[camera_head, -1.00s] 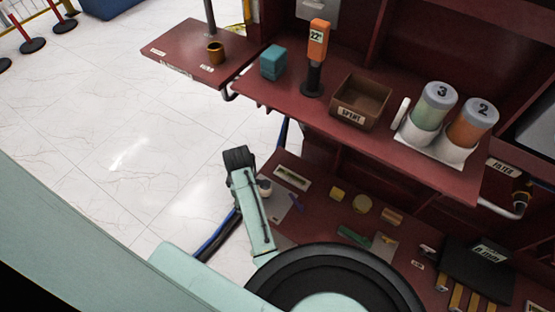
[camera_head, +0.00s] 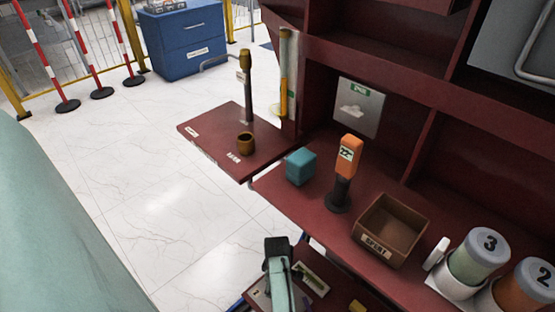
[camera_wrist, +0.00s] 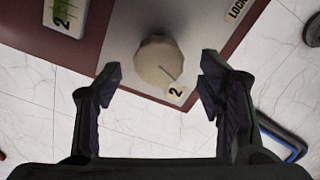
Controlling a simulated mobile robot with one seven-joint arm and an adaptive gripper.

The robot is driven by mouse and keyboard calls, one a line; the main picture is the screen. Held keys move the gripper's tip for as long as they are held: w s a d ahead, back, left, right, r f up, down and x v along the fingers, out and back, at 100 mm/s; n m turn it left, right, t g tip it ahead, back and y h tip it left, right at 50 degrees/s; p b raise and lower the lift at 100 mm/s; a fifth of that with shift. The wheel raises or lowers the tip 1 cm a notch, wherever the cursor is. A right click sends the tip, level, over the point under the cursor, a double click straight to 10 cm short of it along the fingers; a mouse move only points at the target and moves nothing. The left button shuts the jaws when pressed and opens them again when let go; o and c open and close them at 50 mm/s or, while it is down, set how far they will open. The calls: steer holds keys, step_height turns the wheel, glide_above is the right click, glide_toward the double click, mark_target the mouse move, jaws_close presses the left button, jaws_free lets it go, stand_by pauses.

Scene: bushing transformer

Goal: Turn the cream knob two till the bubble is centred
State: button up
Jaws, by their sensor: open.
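The cream knob two (camera_wrist: 160,60) shows in the wrist view on a grey plate (camera_wrist: 196,22), with a thin dark line on its face pointing to the lower right. A label "2" (camera_wrist: 176,93) is beside it. A green level vial marked 2 (camera_wrist: 64,14) is at the top left, cut off by the frame; I cannot make out its bubble. My gripper (camera_wrist: 158,80) is open, its dark fingers left and right of the knob and apart from it. In the head view my gripper (camera_head: 277,247) is over the lower shelf's corner, and the knob is hidden.
The upper shelf holds a teal block (camera_head: 301,166), an orange handheld device (camera_head: 347,158), a brown box (camera_head: 391,231) and numbered canisters (camera_head: 473,257). A side ledge (camera_head: 204,129) carries a small brown cup (camera_head: 245,143). Open white floor (camera_head: 120,210) lies left.

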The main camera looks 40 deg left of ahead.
steer(key=shift+f, duration=1.3)
steer(key=shift+c, duration=0.3)
steer(key=c, duration=1.1)
